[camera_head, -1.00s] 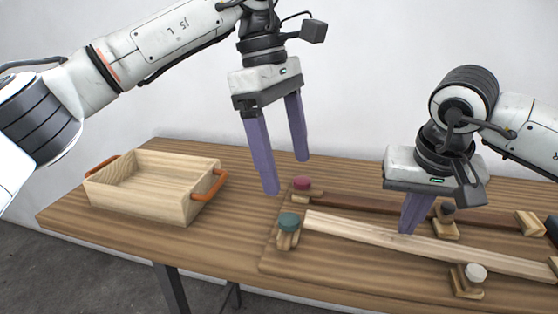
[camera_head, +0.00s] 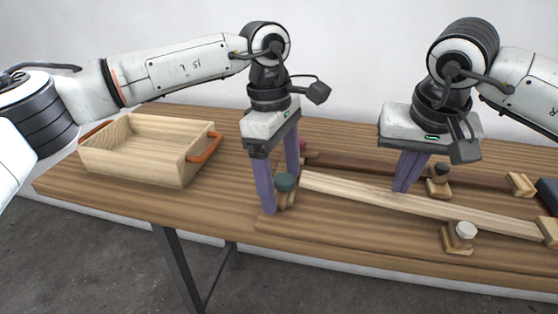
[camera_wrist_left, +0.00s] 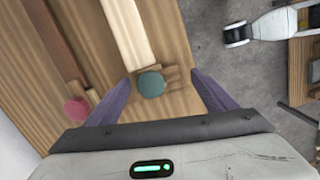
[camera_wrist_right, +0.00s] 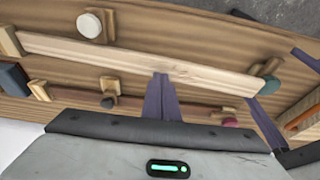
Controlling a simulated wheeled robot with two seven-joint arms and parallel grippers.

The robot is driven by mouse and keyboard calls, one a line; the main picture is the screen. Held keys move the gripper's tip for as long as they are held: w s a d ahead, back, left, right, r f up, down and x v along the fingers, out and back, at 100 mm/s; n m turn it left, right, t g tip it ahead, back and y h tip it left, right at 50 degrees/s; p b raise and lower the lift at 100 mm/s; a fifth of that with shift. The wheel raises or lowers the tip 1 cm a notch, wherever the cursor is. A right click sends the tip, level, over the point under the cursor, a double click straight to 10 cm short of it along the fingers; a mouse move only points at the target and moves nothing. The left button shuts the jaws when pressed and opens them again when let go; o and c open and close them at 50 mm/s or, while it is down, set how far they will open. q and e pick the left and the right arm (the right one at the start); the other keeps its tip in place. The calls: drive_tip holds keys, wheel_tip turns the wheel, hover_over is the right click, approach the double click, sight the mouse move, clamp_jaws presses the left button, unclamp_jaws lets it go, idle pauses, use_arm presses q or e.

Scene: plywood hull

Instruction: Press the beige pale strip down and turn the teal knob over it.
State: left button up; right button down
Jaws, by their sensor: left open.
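The beige pale strip (camera_head: 400,200) lies along the board, with its left end beside the teal knob (camera_head: 286,182). The teal knob sits on a small wooden block and also shows in the left wrist view (camera_wrist_left: 151,84). My left gripper (camera_head: 279,192) is open, with one finger on each side of the teal knob; I cannot tell whether they touch it. My right gripper (camera_head: 403,190) has its fingers together, tips down on or just above the middle of the pale strip, as the right wrist view (camera_wrist_right: 161,78) also shows.
A dark brown strip (camera_head: 345,163) runs behind the pale one. A white knob (camera_head: 466,230), a dark knob (camera_head: 441,169) and a crimson knob (camera_wrist_left: 76,108) stand on the board. A wooden tray (camera_head: 125,165) with orange handles is at the left. Bare table lies between tray and board.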

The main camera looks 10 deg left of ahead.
use_arm(q)
drive_tip(key=shift+f, duration=0.2)
drive_tip(key=c, duration=1.1)
use_arm(e)
drive_tip(key=shift+f, duration=0.25)
